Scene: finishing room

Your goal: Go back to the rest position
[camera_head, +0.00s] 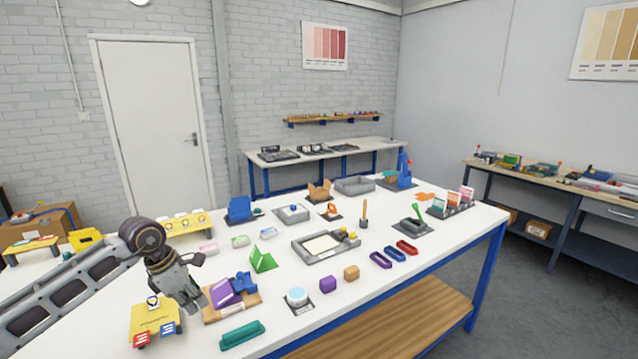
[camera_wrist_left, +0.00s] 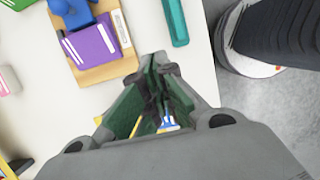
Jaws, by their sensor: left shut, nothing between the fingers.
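My left arm comes in from the left in the head view. My left gripper (camera_head: 196,302) points down over the near left part of the white table (camera_head: 370,290). Its fingers are together with nothing between them, as the left wrist view (camera_wrist_left: 160,62) also shows. It is beside a wooden board (camera_head: 232,308) that holds a purple block (camera_head: 222,293) and a blue part (camera_head: 244,283). A yellow stand (camera_head: 150,318) with small red and blue cards is just left of the gripper and partly hidden by it. My right gripper is not in view.
A teal bar (camera_head: 242,334), a round white-and-blue item (camera_head: 297,297) and a green folded card (camera_head: 263,260) are nearby. A grey tray (camera_head: 325,245) lies mid-table. Several small items fill the far side. A clear strip lies along the front right edge.

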